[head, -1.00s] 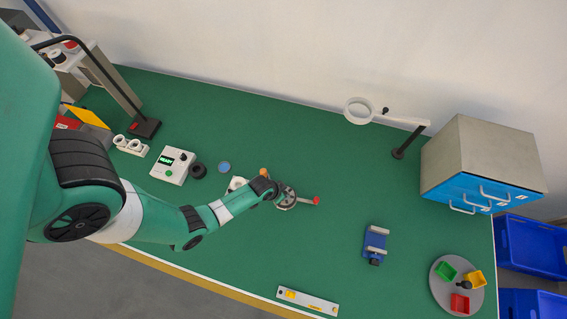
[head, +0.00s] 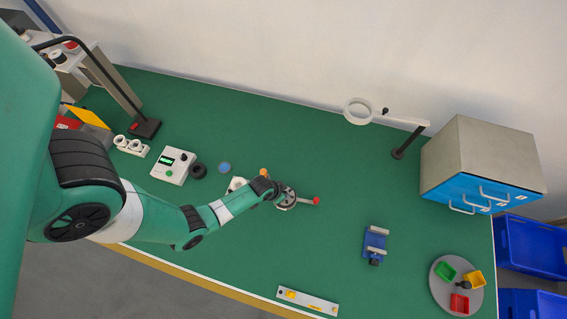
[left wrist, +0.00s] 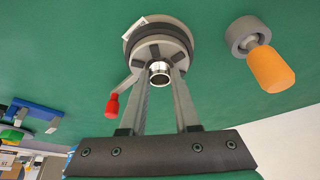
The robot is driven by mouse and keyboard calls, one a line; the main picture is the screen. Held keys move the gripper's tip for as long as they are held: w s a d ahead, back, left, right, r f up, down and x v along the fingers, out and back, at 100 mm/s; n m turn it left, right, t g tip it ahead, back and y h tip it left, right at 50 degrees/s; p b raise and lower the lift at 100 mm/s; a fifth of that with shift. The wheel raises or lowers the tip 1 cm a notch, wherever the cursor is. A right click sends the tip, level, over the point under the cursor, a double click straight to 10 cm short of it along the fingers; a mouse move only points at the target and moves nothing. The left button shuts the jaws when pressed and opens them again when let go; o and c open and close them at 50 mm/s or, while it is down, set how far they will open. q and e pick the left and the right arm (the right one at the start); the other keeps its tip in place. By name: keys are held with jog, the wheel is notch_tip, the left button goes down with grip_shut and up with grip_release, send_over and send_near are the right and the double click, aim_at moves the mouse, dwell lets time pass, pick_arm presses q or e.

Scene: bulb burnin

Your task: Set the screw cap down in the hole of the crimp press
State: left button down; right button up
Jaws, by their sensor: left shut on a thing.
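The crimp press (head: 290,201) is a round grey device with a red-knobbed lever. It stands in the middle of the green table in the head view. In the left wrist view the press (left wrist: 158,34) lies just beyond my fingertips, its red knob (left wrist: 112,104) to the left. My left gripper (left wrist: 160,80) is shut on the screw cap (left wrist: 160,72), a small shiny metal ring with an open end facing the camera. The cap overlaps the middle of the press in this view; I cannot tell whether they touch. The hole is hidden behind the cap and fingers. My right gripper is not in view.
A grey ring with an orange-handled piece (left wrist: 270,68) stands close beside the press. A blue vise-like fixture (head: 375,243) and a round tray (head: 440,292) with coloured bins are to the right. A control box (head: 173,167) stands left. The table behind the press is clear.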

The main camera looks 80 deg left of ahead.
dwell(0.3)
pick_arm(q)
jog(key=c, duration=0.6)
grip_release()
jog(key=shift+o, duration=0.2)
jog(key=p+v, duration=0.8)
jog(key=v, duration=0.3)
jog(key=shift+s+r, duration=0.2)
jog(key=shift+r, duration=0.05)
